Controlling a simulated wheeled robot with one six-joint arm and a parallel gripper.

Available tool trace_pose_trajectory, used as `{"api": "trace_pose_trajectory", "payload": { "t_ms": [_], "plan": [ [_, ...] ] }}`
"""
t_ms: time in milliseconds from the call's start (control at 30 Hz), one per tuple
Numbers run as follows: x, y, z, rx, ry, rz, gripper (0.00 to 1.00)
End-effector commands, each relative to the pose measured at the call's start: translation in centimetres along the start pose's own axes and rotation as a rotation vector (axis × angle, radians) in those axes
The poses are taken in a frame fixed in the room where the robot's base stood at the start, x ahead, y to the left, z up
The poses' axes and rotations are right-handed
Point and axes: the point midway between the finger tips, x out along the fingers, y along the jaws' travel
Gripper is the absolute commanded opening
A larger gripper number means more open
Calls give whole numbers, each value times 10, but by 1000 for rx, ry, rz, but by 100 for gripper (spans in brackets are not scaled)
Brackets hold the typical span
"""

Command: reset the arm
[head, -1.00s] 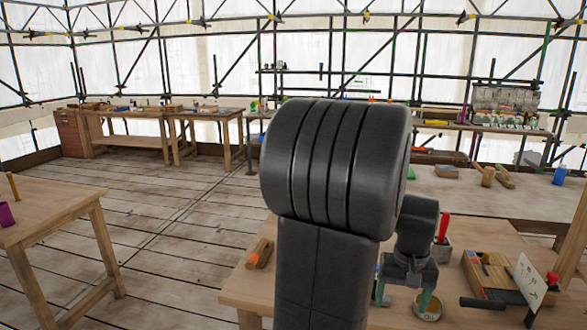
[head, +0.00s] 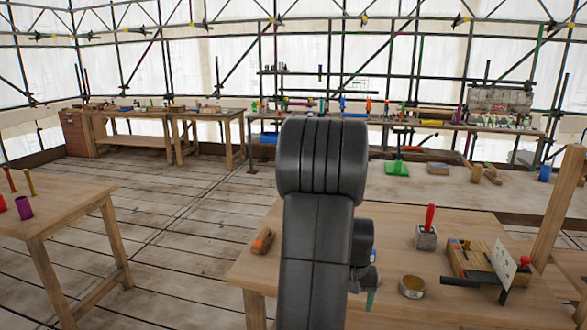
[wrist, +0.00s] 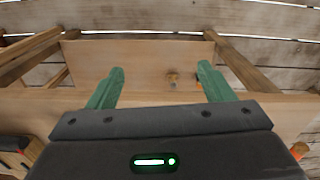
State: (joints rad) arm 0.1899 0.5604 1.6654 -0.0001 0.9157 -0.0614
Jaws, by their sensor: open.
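My gripper shows in the wrist view (wrist: 158,85), with its two green fingers spread wide apart and nothing between them. Beyond the fingers are the wooden edge and underframe of a workbench (wrist: 140,62) and floor planks. In the head view my arm stands upright in front of the near workbench (head: 400,235) and hides part of its top. Only a bit of a green fingertip shows low beside the arm there; most of the gripper is hidden behind it.
The near bench holds a wooden plane (head: 263,241), a round tin (head: 412,287), a grey block with a red handle (head: 427,236) and a wooden box (head: 478,259). Another table (head: 60,220) with a purple cup (head: 24,207) stands left. Plank floor (head: 180,225) lies clear between.

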Motion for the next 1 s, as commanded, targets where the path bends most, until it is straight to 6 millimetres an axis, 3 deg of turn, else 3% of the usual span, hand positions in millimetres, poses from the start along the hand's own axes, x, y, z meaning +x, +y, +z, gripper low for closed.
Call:
{"api": "trace_pose_trajectory", "payload": {
  "t_ms": [200,433,767,1000],
  "plan": [
    [16,-23,-11,-22,-1,0,74],
    [22,-30,-14,-27,0,0,74],
    [21,-31,-14,-28,3,0,74],
    [6,-38,-15,-41,43,-4,74]
  ]
}}
